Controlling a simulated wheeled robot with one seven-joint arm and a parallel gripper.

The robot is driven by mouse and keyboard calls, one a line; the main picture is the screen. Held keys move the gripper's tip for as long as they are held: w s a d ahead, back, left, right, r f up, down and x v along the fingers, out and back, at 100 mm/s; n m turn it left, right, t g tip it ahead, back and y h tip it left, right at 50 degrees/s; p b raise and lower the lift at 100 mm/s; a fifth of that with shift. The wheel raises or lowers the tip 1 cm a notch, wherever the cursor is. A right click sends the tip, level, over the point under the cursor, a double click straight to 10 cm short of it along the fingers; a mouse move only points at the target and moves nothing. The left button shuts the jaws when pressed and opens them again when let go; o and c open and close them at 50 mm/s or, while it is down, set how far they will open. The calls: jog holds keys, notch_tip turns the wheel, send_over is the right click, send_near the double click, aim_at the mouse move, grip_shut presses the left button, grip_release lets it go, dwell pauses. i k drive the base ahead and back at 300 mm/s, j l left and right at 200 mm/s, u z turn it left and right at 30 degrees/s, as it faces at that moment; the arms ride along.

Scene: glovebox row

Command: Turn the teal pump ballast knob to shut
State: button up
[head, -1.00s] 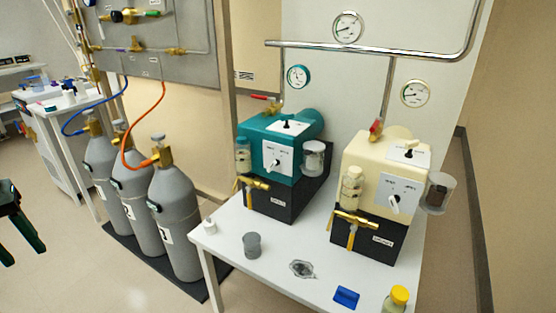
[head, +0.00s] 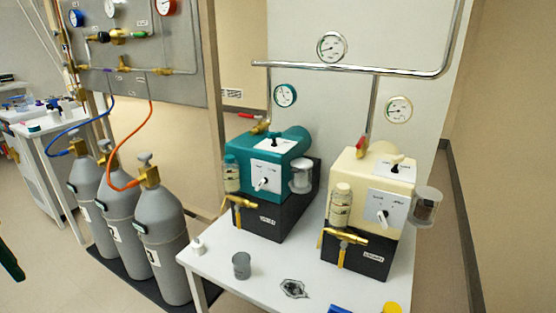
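The teal pump (head: 250,150) stands on a black base at the back left of the white table. Its front has a white plate with a pale lever-like knob (head: 262,184), tilted. A black knob (head: 275,142) stands on a white plate on its top. The markings are too small to read, so I cannot tell which knob is the ballast or its setting. A dark green-edged part that looks like a finger of my gripper (head: 11,260) shows at the left edge, mostly cut off and far from the pump.
A cream pump (head: 352,167) stands to the right on the white table (head: 215,262). A grey cup (head: 241,265) and a dark stain (head: 293,288) lie in front. Grey gas cylinders (head: 160,240) with hoses stand left of the table. A metal pipe (head: 400,71) with gauges runs above.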

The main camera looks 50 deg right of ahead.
aim_at(262, 182)
jog(key=z, duration=1.2)
